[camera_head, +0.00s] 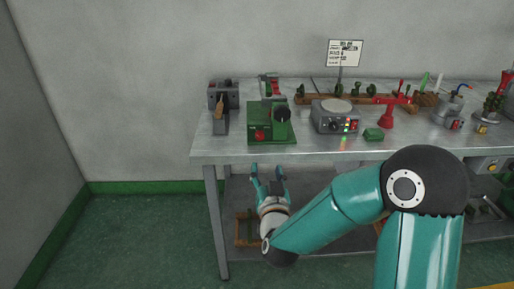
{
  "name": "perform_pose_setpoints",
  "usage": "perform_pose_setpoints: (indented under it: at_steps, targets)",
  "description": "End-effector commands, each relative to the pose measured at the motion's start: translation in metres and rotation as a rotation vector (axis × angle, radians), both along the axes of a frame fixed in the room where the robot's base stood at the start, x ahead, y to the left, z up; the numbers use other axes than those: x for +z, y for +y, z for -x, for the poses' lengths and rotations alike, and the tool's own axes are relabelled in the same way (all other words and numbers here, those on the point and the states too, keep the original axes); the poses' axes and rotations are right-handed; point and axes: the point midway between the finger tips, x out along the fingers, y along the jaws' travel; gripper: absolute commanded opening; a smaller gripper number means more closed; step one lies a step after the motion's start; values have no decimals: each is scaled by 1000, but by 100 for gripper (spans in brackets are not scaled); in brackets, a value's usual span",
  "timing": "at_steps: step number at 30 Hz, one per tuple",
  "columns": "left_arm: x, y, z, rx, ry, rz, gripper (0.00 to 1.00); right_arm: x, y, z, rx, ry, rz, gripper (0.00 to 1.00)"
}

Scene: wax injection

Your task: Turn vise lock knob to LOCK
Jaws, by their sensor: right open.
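A green device (250,133), likely the vise, stands near the front edge of the metal bench at its left part. A round black knob (282,113) is on its right side, and a small red knob (260,134) sits low on its front. I cannot tell which is the lock knob, and any LOCK marking is too small to read. My right gripper (267,173) is open and empty. Its fingers point up, in front of and below the bench's front edge, apart from the device. My left gripper is not in view.
The metal bench (340,149) also carries a grey clamp-like tool (220,122) at left, a grey device with lit buttons (334,121), a small green block (373,134) and a red stand (387,113). A wooden frame (242,229) is below the bench. The front strip of the bench is mostly clear.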

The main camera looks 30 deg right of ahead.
Motion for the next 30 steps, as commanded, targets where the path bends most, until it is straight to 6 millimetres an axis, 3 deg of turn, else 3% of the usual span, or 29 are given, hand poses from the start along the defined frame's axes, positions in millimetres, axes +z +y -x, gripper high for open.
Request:
perform_pose_setpoints:
  at_steps: [5, 21, 30]
  targets:
    - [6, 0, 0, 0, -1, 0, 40, 2, -12, -20, -3, 1, 1, 55]
    - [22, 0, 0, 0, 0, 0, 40, 0, -65, -117, 1, 3, -1, 55]
    - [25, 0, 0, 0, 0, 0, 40, 0, -78, -141, 3, 3, -2, 55]
